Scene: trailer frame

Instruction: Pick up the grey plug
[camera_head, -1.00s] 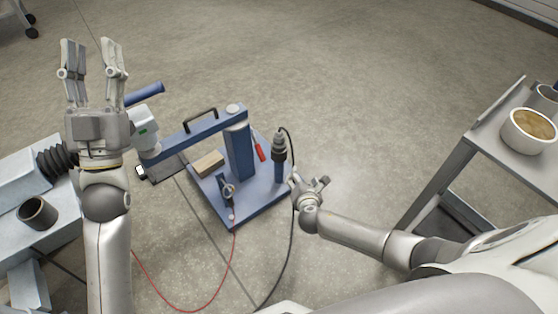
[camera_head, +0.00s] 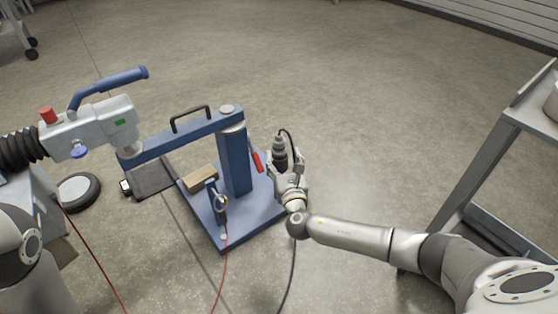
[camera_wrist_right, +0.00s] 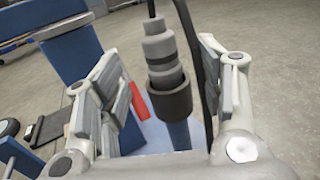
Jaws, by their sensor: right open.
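The grey plug (camera_head: 280,150) stands upright in a dark holder on a blue post at the right side of the blue frame's base. A black cable leaves its top. In the right wrist view the plug (camera_wrist_right: 161,48) stands between the two fingers, with its lower end in the dark ring holder (camera_wrist_right: 171,97). My right gripper (camera_head: 288,166) is open around the plug; a gap shows on the left side, and the right finger is close to the cable. My left gripper is out of the head view; only part of my left arm shows at the lower left.
The blue frame (camera_head: 236,160) carries a horizontal arm with a black handle. A red-handled tool (camera_head: 257,161) and a tan block (camera_head: 200,179) are beside its column. A grey cart (camera_head: 470,165) stands at right. Open floor lies behind.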

